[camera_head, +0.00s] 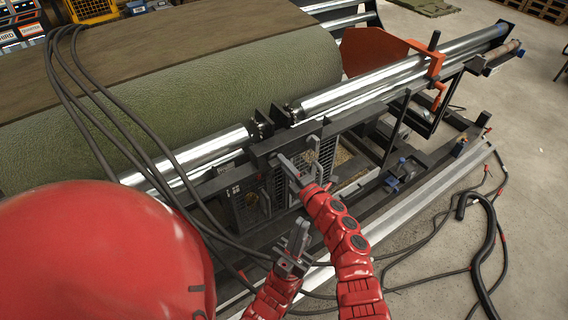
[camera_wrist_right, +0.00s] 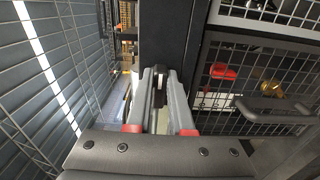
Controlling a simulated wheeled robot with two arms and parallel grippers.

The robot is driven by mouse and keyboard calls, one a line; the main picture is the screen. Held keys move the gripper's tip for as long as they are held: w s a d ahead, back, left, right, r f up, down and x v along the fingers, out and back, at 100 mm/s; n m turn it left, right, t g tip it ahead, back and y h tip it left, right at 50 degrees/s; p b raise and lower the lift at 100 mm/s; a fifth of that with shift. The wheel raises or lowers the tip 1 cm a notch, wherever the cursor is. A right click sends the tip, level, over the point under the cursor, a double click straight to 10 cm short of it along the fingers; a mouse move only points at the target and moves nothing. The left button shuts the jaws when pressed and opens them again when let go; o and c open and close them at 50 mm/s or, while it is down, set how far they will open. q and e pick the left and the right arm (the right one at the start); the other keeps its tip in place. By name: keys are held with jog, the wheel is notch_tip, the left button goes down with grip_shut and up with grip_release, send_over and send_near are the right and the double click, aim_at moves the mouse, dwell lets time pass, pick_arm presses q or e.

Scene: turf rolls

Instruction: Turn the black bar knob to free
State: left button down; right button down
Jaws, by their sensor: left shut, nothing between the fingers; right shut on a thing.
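My right gripper (camera_head: 286,162) reaches up to the dark frame in front of the roll. In the right wrist view its fingers (camera_wrist_right: 160,78) are closed on a small dark piece, the black bar knob (camera_wrist_right: 159,98), in front of a black upright post (camera_wrist_right: 166,35). The fingers cover most of the knob, so I cannot tell its angle; in the head view it is hidden behind the gripper. My left gripper (camera_head: 300,226) is lower, shut and empty, pointing up and apart from the frame.
A green turf roll (camera_head: 240,75) lies behind shiny metal rollers (camera_head: 365,85). Black cables (camera_head: 100,150) hang at left; a black hose (camera_head: 480,250) lies on the floor.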

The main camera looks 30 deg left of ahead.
jog(key=shift+f, duration=0.1)
jog(key=c, duration=0.8)
grip_release()
jog(key=shift+d, duration=0.15)
jog(key=b+v, duration=0.2)
jog(key=v, duration=1.5)
jog(key=shift+s, duration=0.15)
